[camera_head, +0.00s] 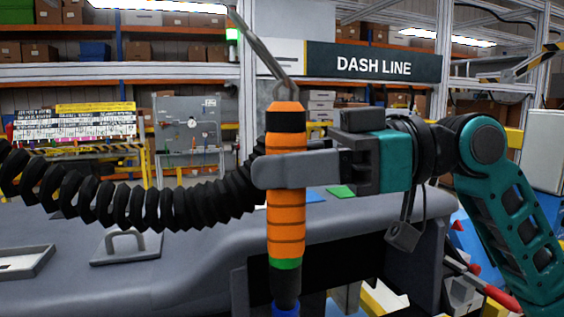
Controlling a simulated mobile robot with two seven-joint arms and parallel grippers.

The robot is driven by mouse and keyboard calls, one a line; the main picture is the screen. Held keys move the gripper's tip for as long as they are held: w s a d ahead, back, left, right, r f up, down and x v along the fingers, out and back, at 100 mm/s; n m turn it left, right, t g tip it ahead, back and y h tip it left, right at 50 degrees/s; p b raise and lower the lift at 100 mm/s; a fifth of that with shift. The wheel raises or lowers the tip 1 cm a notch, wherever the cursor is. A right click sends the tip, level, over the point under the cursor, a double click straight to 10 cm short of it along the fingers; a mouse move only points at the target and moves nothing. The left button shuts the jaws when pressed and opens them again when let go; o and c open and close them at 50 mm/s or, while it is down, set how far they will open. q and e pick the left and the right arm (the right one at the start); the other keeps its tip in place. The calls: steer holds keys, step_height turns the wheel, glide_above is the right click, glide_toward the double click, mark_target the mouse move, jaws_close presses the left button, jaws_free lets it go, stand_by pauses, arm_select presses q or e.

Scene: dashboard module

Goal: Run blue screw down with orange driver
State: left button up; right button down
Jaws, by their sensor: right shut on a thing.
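The orange driver (286,215) stands close to upright in the middle of the head view, with black bands, a green ring low down and a dark nose. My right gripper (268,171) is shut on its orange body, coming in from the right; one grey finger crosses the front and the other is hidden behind. A blue piece (286,310) shows under the nose at the bottom edge of the picture; I cannot tell whether it is the blue screw or part of the driver. What lies under it is cut off. My left gripper is not in view.
A grey dashboard module (190,272) spans behind the driver. A grey plate with a handle (127,246) and a shallow tray (24,262) lie at left. A black ribbed hose (110,198) crosses from the left towards the driver. A grey metal hook (262,48) rises above the driver.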

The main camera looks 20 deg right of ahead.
mark_target(304, 228)
steer(key=shift+s, duration=0.1)
steer(key=shift+f+b, duration=1.95)
steer(key=shift+f, duration=0.4)
steer(key=shift+f+b, duration=0.65)
steer(key=shift+f, duration=0.3)
steer(key=shift+f, duration=0.15)
